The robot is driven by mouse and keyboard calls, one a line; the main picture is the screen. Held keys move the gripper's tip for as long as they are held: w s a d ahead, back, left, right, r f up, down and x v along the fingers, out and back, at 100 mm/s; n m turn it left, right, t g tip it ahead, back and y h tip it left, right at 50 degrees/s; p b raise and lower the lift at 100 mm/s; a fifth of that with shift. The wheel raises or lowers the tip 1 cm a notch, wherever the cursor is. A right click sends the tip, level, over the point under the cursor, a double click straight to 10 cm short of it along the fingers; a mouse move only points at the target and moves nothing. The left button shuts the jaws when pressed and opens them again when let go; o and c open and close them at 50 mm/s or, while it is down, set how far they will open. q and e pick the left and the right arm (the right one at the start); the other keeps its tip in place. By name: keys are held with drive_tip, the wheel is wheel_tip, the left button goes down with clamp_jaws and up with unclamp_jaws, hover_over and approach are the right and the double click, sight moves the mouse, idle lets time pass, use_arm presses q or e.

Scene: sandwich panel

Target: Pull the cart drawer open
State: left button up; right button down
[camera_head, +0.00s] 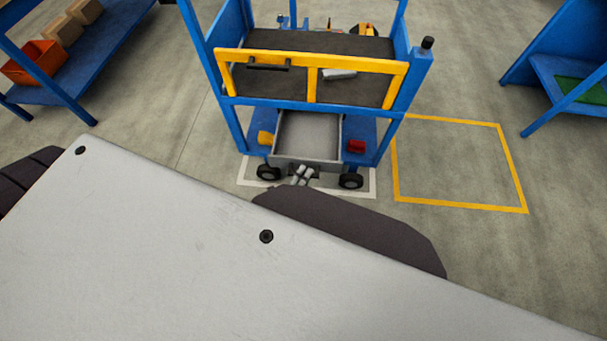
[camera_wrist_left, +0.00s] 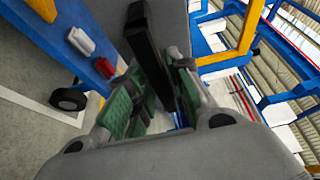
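The blue cart (camera_head: 222,105) with a yellow front rail stands at the top centre of the head view. Its grey drawer (camera_head: 310,135), low in the middle, is pulled out towards me and its empty floor shows. My left gripper (camera_head: 300,175) is at the drawer's front. In the left wrist view the dark bar handle (camera_wrist_left: 148,45) runs between the green-padded fingers of my left gripper (camera_wrist_left: 153,92), which look closed on it. The drawer's front panel (camera_wrist_left: 172,15) is just beyond. My right gripper is in neither view.
A yellow floor outline (camera_head: 460,121) to the right is empty. A blue rack with an orange bin (camera_head: 35,62) is at left. A large pale surface hides the foreground.

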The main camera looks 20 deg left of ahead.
use_arm(q)
drive_tip(key=shift+o, duration=1)
drive_tip(key=shift+a, duration=0.1)
drive_tip(key=s+a, duration=0.1)
drive_tip(key=s, duration=1.1)
drive_tip(key=shift+a, duration=0.15)
drive_tip(key=shift+r, duration=0.1)
